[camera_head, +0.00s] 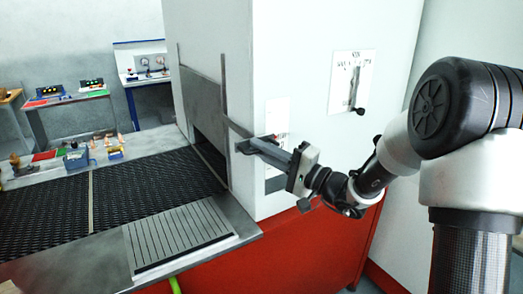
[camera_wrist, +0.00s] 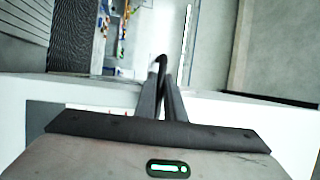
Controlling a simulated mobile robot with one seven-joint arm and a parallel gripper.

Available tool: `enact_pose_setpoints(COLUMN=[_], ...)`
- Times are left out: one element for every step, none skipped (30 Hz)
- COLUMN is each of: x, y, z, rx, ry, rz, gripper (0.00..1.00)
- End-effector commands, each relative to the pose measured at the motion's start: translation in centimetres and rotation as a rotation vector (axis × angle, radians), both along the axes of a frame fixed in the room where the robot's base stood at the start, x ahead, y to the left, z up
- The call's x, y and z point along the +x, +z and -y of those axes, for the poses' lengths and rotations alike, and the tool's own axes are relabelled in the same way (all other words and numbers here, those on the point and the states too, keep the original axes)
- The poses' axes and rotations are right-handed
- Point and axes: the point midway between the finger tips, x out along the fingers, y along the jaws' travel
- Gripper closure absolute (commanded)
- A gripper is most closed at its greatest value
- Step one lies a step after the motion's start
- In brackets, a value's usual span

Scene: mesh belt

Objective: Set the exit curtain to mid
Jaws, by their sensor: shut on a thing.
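The exit curtain (camera_head: 203,103) is a grey plate in upright guides on the white oven housing. It hangs partway over the exit, with a dark gap below it. A thin dark handle (camera_head: 238,128) juts from the curtain's right side. My gripper (camera_head: 247,146) is at the housing's front corner, shut on this handle. In the wrist view, my gripper (camera_wrist: 163,95) has its fingers nearly together, with the dark curved handle (camera_wrist: 161,62) showing at their tips. The fingers hide the part of the handle between them.
The black mesh belt (camera_head: 140,185) runs out of the opening, with a ribbed metal plate (camera_head: 180,236) in front. A panel with a black-knobbed slot (camera_head: 352,85) is right of my gripper. Benches (camera_head: 70,115) stand at the back left. A red base (camera_head: 320,245) lies below.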

Motion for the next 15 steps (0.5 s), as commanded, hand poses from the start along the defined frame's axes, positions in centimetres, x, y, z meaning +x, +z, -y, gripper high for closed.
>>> enact_pose_setpoints(x=[0.0, 0.0, 0.0, 0.0, 0.0, 0.0, 0.0, 0.0, 0.0, 0.0, 0.0, 0.0, 0.0, 0.0, 0.0], y=[-2.2, -2.8, -3.4, -3.8, -4.1, -4.4, -4.5, -4.6, -4.5, -4.4, -4.4, -4.3, -4.2, -4.2, -4.1], z=[0.1, 0.1, 0.1, 0.1, 0.1, 0.1, 0.1, 0.1, 0.1, 0.1, 0.0, 0.0, 0.1, 0.1, 0.1], rx=[-0.001, -0.001, -0.001, -0.001, 0.0, 0.0, 0.0, 0.001, 0.001, 0.001, 0.002, 0.002, 0.002, 0.002, 0.003], ry=[-0.001, -0.001, -0.001, -0.001, -0.001, -0.001, -0.001, -0.001, -0.001, -0.001, -0.001, -0.001, -0.001, -0.001, -0.001], rz=[-0.002, -0.002, -0.002, -0.002, -0.001, -0.001, -0.001, -0.001, -0.001, -0.001, 0.0, 0.0, 0.0, 0.0, 0.002], gripper=[1.0, 1.0, 1.0, 1.0, 1.0, 1.0, 1.0, 1.0, 1.0, 1.0, 1.0, 1.0, 1.0, 1.0, 1.0])
